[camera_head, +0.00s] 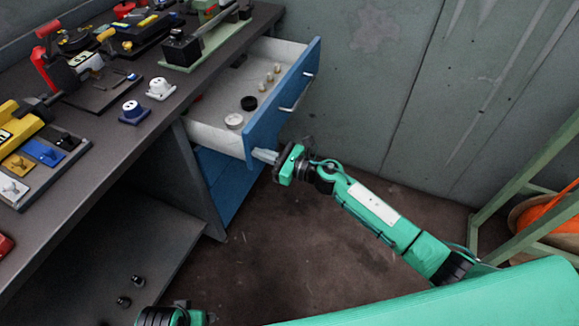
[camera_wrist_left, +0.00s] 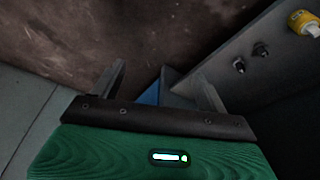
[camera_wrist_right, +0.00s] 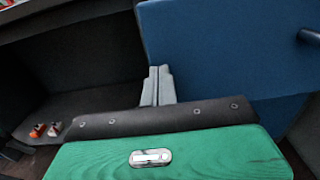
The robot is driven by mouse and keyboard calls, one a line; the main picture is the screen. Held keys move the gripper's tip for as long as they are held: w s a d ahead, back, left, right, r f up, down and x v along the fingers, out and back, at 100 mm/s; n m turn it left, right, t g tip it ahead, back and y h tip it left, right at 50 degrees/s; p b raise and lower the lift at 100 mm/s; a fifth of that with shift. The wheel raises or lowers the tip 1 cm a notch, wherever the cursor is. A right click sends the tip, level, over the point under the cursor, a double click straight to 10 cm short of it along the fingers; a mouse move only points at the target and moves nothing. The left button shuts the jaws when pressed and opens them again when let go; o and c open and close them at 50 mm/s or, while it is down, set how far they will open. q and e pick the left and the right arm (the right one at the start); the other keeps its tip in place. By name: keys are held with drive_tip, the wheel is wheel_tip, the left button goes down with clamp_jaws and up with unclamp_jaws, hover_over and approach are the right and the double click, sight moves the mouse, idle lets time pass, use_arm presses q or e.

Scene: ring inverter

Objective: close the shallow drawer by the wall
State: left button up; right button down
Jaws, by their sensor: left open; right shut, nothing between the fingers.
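The shallow drawer (camera_head: 284,97) has a blue front with bar handles and a pale inside. It stands pulled out of the dark workbench, near the grey wall. Small round parts lie in it. My right gripper (camera_head: 263,156) is shut and empty at the lower near corner of the drawer front; I cannot tell whether it touches. In the right wrist view its closed fingers (camera_wrist_right: 158,84) are by the left edge of the blue front (camera_wrist_right: 230,50). My left gripper (camera_wrist_left: 160,90) is open and empty over the floor; in the head view only part of its wrist shows at the bottom.
The workbench top (camera_head: 118,150) carries several tools and fixtures. A lower blue panel (camera_head: 228,185) sits under the drawer. A lower grey shelf (camera_head: 150,240) holds small dark parts. A green rack (camera_head: 520,190) with an orange reel stands at right. The floor between is clear.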

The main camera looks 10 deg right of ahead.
use_arm(q)
wheel_tip(320, 180, up, 8)
drive_tip(key=s+t+b, duration=0.1)
drive_tip(key=b, duration=0.3)
use_arm(e)
approach(200, 131)
drive_tip(key=shift+w+a+f, duration=0.1)
drive_tip(key=shift+a+f, duration=0.15)
drive_tip(key=shift+a, duration=0.45)
drive_tip(key=b+x, duration=0.3)
drive_tip(key=x, duration=0.4)
drive_tip(key=shift+w+a+b, duration=0.15)
drive_tip(key=shift+b, duration=0.25)
drive_tip(key=shift+w+a+r, duration=0.1)
drive_tip(key=shift+w+a, duration=0.2)
drive_tip(key=shift+a, duration=0.15)
drive_tip(key=shift+r+b, duration=0.25)
drive_tip(key=shift+b, duration=0.15)
use_arm(q)
drive_tip(key=w+d+t+h, duration=0.2)
drive_tip(key=d+t, duration=0.1)
drive_tip(key=d, duration=0.2)
drive_tip(key=w+d+m+t+h, duration=0.1)
drive_tip(key=w+d+t+h, duration=0.1)
drive_tip(key=w+d+t, duration=0.1)
drive_tip(key=shift+w+d+f+t, duration=0.25)
drive_tip(key=shift+d+f+t, duration=0.25)
drive_tip(key=shift+d, duration=0.4)
